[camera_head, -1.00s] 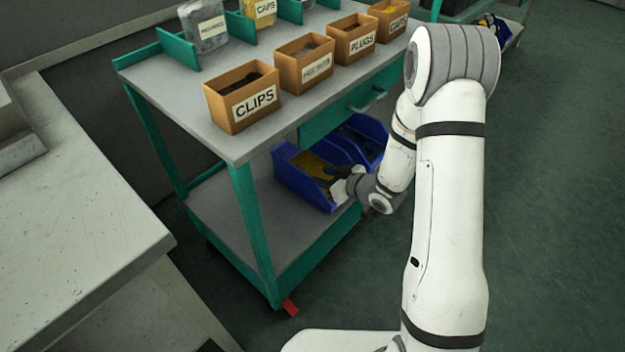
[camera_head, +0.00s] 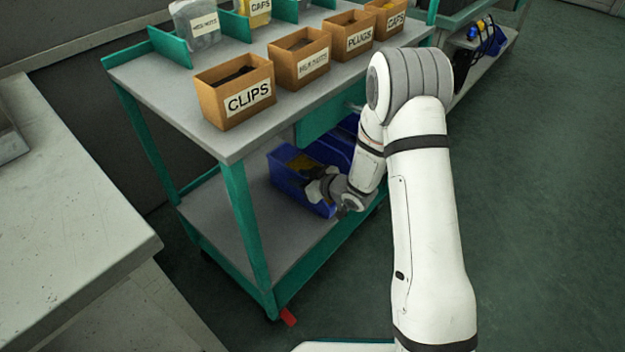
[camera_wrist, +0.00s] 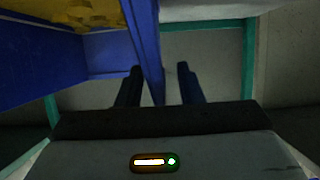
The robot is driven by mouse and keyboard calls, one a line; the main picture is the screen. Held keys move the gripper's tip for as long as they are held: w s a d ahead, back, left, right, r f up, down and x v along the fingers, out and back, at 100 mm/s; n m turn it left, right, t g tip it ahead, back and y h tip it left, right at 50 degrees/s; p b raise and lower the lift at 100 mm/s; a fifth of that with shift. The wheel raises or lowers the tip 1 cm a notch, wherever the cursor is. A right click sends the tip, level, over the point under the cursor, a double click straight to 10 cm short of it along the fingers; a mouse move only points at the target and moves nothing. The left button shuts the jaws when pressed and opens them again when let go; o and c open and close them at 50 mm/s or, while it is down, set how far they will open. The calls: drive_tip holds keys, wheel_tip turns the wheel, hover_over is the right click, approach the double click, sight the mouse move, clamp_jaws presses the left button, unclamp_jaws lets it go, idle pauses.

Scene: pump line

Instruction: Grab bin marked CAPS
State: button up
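A brown box labelled CAPS (camera_head: 384,27) stands at the far right of the cart's box row. A yellow container labelled CAPS (camera_head: 257,19) stands behind, at the top edge. A blue bin with yellow contents (camera_head: 291,182) sits on the lower shelf; no label on it is visible. My gripper (camera_head: 318,186) is at this bin's near right side. In the wrist view my gripper (camera_wrist: 160,82) is open. The blue bin's wall (camera_wrist: 146,45) runs between its two dark fingers, with gaps showing; contact cannot be told. The yellow contents (camera_wrist: 60,14) show at upper left.
A second blue bin (camera_head: 335,150) is beside the first, partly hidden by my arm. The cart's top (camera_head: 165,90) is close above, with a green leg (camera_head: 247,230) to the left. Boxes labelled CLIPS (camera_head: 236,92) and PLUGS (camera_head: 349,37) stand on top.

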clamp_jaws()
drive_tip(key=shift+w, duration=0.1)
idle(1.2)
